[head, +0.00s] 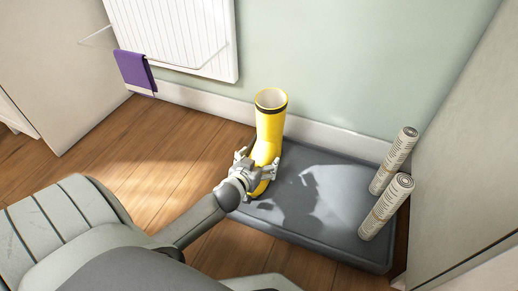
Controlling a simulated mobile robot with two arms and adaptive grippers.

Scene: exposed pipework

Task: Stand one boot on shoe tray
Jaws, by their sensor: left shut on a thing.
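The gripper hides part of the foot, so I cannot tell whether the sole touches the tray. My right gripper is not in view.
Two rolled newspapers, one at the back (394,160) and one in front (386,207), stand on the right part of the tray. A white radiator (176,34) with a purple cloth (135,70) hangs on the wall. The tray's middle is clear.

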